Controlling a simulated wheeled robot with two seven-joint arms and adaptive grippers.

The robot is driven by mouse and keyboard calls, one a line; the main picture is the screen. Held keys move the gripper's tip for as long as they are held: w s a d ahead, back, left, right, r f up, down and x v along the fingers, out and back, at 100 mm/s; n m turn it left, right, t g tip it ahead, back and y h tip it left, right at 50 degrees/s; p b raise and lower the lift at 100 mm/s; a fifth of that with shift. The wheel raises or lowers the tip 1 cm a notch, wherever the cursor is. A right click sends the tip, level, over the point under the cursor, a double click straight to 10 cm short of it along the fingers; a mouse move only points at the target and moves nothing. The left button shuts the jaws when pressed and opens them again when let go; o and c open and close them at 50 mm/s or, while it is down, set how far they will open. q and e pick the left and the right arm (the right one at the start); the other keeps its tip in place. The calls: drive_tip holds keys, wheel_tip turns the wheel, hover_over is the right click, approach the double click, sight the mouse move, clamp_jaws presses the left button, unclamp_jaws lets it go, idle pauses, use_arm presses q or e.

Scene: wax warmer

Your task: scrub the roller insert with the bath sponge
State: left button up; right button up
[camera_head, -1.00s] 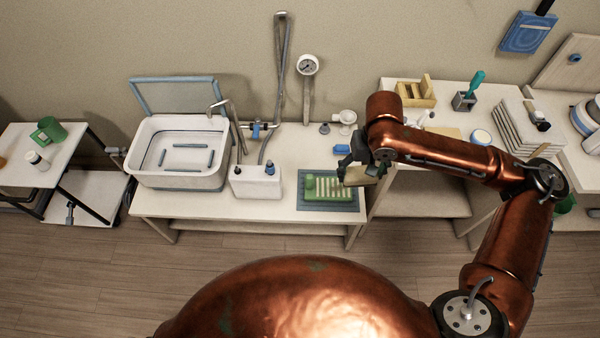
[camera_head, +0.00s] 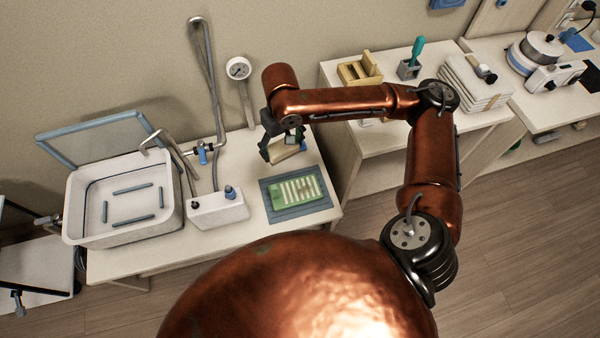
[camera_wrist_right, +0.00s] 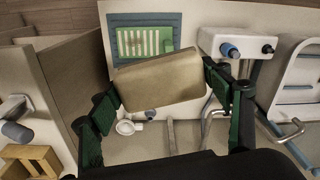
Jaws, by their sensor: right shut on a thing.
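A tan, rounded block, which looks like the bath sponge (camera_wrist_right: 160,82), is held between the fingers of my right gripper (camera_head: 284,146). It also shows in the head view (camera_head: 287,153), partly covered by the gripper. A green piece with pale ribs, which looks like the roller insert (camera_head: 298,189), lies flat on a blue mat (camera_head: 281,217). It has a few brownish marks and also shows in the right wrist view (camera_wrist_right: 145,41). In the head view my right gripper and the sponge are just behind the mat, apart from the insert. My left gripper is not in view.
A white basin (camera_head: 122,233) and a white box with a blue knob (camera_head: 217,210) stand left of the mat. A pipe (camera_head: 210,85) and a gauge (camera_head: 238,68) rise behind. A higher table at right holds a wooden holder (camera_head: 360,69) and stacked boards (camera_head: 474,84).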

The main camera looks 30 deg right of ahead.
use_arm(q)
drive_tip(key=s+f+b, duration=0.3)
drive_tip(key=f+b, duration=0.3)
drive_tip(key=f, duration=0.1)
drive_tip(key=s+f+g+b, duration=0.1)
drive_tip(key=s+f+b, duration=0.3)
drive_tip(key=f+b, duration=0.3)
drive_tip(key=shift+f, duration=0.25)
use_arm(e)
drive_tip(key=shift+w+d+f+n, duration=0.55)
drive_tip(key=shift+d+f, duration=1.2)
drive_tip(key=shift+f, duration=5.15)
drive_tip(key=shift+w+d+f+n, duration=0.5)
drive_tip(key=shift+d+f, duration=1.2)
drive_tip(key=shift+f, duration=5.15)
drive_tip(key=shift+w+d+f+n, duration=0.55)
drive_tip(key=shift+d+f, duration=1.2)
drive_tip(key=shift+f, duration=5.15)
use_arm(q)
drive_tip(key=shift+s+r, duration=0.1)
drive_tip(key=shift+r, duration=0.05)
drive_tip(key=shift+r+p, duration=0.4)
drive_tip(key=shift+p, duration=0.15)
